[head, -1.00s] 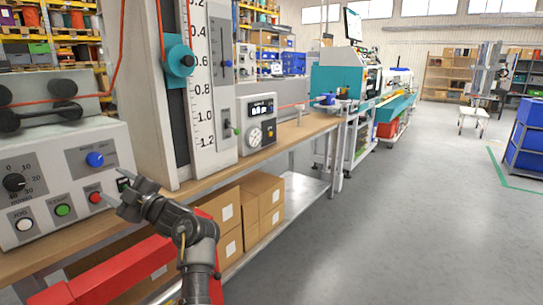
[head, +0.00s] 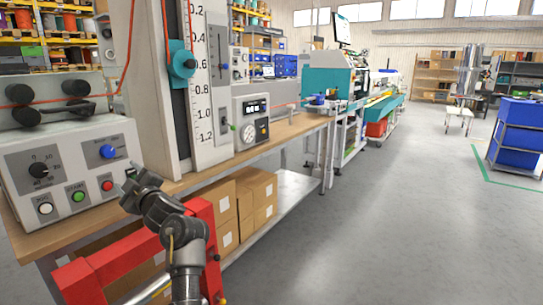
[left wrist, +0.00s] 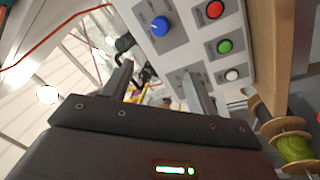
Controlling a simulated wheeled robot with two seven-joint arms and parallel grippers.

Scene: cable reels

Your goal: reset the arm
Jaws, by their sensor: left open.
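My left gripper (head: 133,185) is open and empty in the head view, in front of the bench's near edge and just right of the control box (head: 70,165). Its two fingers (left wrist: 160,85) show in the left wrist view, spread apart with nothing between them. The control box carries a blue knob (head: 107,152), a black dial (head: 39,170), and white, green and red buttons. I cannot tell whether a fingertip touches the box; a gap seems to show. My right gripper is not in view.
The wooden bench (head: 290,130) runs away to the right, with a tall scale column (head: 210,100) and a gauge box (head: 250,120) on it. Cardboard boxes (head: 262,195) stand on the shelf below. A red frame (head: 105,265) is below my arm.

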